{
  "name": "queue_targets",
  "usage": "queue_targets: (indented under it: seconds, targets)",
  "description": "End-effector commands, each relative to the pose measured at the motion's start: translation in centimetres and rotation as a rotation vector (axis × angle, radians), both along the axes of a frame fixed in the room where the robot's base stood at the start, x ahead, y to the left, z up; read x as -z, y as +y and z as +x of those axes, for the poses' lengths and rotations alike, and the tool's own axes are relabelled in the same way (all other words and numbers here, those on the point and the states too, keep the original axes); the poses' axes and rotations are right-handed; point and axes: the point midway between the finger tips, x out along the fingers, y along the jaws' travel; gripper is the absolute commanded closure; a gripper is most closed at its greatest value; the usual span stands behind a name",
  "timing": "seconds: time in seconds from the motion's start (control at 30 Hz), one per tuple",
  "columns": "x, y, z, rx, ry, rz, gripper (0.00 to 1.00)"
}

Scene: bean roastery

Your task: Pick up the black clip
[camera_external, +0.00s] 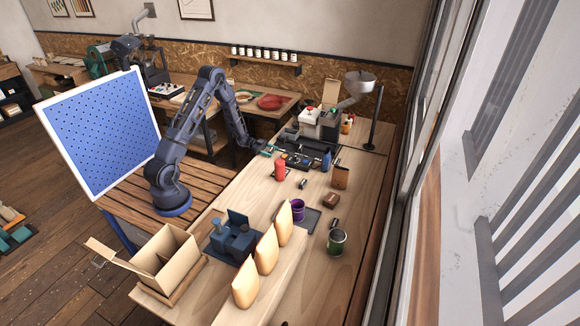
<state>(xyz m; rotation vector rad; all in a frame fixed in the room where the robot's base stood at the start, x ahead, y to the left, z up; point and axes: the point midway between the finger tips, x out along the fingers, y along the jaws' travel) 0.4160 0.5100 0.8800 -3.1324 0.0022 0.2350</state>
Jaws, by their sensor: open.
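My gripper (268,151) hangs over the far part of the wooden workbench (215,282), near a dark tray with small items. It is open and I see nothing held in it. I cannot pick out the black clip with certainty. A small dark object (333,223) lies on the bench just behind the green can, to the right of the purple cup. Another small dark-grey object (303,184) lies right of the red cylinder (280,170). Both are too small to identify, and both are apart from my gripper, nearer the camera.
A blue bottle (326,161), brown bag (340,177), brown block (330,201), purple cup (297,210) and green can (337,242) stand around the bench. Nearer are tan pouches (266,252), a blue machine (233,238) and an open cardboard box (165,258). Windows border the right.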

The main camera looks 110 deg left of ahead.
Motion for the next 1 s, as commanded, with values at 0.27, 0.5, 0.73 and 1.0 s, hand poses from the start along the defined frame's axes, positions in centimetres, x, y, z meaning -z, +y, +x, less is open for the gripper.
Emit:
queue_targets:
  seconds: [0.27, 0.5, 0.73, 1.0]
  targets:
    - [0.1, 0.0, 0.5, -0.001, 0.001, 0.0, 0.31]
    - [0.1, 0.0, 0.5, -0.001, 0.001, 0.0, 0.64]
    - [0.0, 0.0, 0.5, -0.001, 0.0, 0.0, 0.64]
    - [-2.6, 0.1, 0.5, 0.0, 0.0, 0.004, 0.64]
